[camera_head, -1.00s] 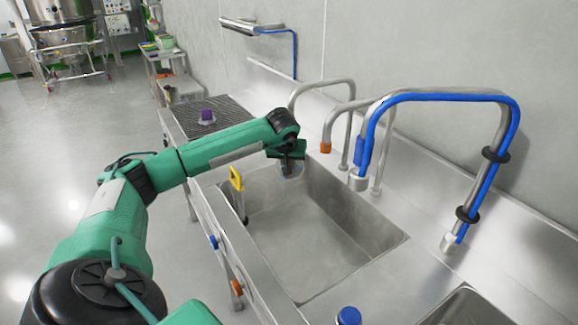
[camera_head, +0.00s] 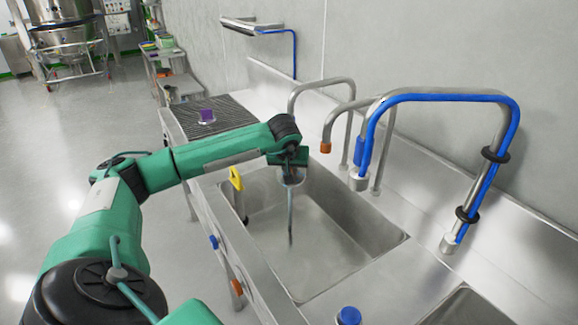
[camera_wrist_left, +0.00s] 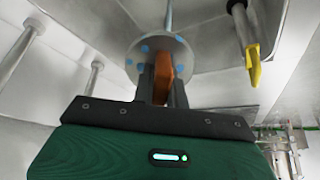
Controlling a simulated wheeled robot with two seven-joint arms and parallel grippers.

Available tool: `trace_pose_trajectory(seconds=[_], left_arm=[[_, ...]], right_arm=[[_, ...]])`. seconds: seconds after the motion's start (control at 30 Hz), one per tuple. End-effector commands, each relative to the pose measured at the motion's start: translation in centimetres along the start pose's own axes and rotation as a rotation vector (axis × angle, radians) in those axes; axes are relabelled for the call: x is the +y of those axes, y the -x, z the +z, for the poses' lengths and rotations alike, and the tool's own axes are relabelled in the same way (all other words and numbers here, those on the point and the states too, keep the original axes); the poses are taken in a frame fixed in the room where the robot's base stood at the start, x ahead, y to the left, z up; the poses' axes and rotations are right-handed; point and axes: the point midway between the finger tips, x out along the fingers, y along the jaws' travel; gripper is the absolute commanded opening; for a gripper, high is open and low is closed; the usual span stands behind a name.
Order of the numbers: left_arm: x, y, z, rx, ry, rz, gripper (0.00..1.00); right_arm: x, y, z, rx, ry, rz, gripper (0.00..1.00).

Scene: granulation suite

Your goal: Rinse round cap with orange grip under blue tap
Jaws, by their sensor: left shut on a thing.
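The round cap (camera_head: 291,179) is a pale grey disc held over the left end of the sink basin. In the left wrist view its face (camera_wrist_left: 158,50) carries several blue spots, and its orange grip (camera_wrist_left: 162,82) sits between the fingers. My left gripper (camera_head: 289,163) is shut on that grip. A thin grey-blue stream (camera_head: 291,215) runs from the cap down into the basin. The blue-hosed tap (camera_head: 358,182) has its outlet to the right, apart from the cap. A plain tap (camera_head: 320,84) arches behind my gripper; its outlet is hidden. My right gripper is out of view.
The steel sink basin (camera_head: 345,215) lies below the cap. An orange-tipped tap (camera_head: 326,147) hangs between the other taps. A yellow handle (camera_head: 236,179) stands at the near-left rim. A blue knob (camera_head: 213,242) and an orange knob (camera_head: 236,288) are on the front. A purple object (camera_head: 206,115) sits on the drainboard.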

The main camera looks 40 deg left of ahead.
Motion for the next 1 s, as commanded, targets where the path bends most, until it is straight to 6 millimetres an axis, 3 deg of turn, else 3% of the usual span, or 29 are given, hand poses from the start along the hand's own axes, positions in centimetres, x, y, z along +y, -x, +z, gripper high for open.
trace_pose_trajectory(seconds=[0.5,1.0], left_arm=[[-0.1,1.9,3.5,0.001,-0.001,0.001,0.00],[-0.1,2.2,3.9,0.001,0.001,0.000,0.00]], right_arm=[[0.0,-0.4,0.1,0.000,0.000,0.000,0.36],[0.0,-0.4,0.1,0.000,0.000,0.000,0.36]])
